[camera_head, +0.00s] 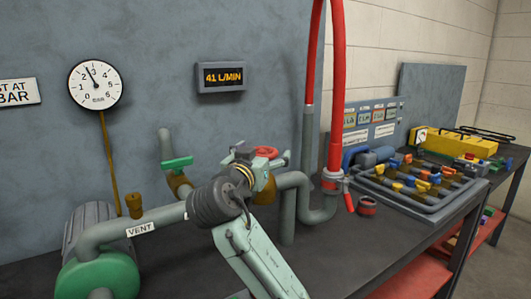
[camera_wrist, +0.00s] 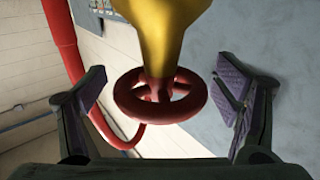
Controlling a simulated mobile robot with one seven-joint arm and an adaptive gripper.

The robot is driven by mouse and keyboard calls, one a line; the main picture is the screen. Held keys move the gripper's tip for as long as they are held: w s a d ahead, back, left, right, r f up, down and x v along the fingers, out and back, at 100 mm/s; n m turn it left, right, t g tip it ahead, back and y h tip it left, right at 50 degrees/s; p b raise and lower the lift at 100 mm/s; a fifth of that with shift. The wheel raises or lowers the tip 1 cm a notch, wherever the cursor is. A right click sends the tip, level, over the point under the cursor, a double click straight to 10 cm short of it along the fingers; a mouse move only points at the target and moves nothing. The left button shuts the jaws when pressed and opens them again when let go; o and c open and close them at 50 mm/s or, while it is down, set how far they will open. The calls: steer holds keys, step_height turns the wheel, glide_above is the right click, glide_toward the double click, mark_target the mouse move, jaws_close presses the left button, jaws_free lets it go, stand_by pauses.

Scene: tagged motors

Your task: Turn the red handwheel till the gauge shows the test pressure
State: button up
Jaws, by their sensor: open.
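The red handwheel (camera_wrist: 160,96) sits between the open fingers of my gripper (camera_wrist: 162,85) in the wrist view, with a visible gap on each side. A yellow valve body (camera_wrist: 160,30) is beyond it and partly covers its far rim. In the head view the handwheel (camera_head: 267,151) shows just behind my gripper, which partly hides the valve. The round white pressure gauge (camera_head: 95,86) hangs on the wall at left. Its needle points between 2 and 3 bar. The test pressure sign (camera_head: 18,92) is cut off by the left edge, so its number is not visible.
A flow display (camera_head: 221,77) reads 41 L/MIN. A red hose (camera_head: 337,90) rises right of the valve. Grey pipework with a VENT label (camera_head: 141,229) and a green-handled valve (camera_head: 176,164) stand at left. A manifold (camera_head: 420,185) and yellow case (camera_head: 455,142) occupy the right bench.

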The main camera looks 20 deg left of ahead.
steer(key=shift+s, duration=0.1)
steer(key=c, duration=1.2)
steer(key=shift+o, duration=0.2)
steer(key=shift+n+y, duration=0.8)
steer(key=shift+y, duration=0.4)
steer(key=o, duration=1.2)
steer(key=shift+c, duration=0.2)
steer(key=s+d, duration=0.1)
steer(key=s, duration=1)
steer(key=shift+s+d, duration=0.4)
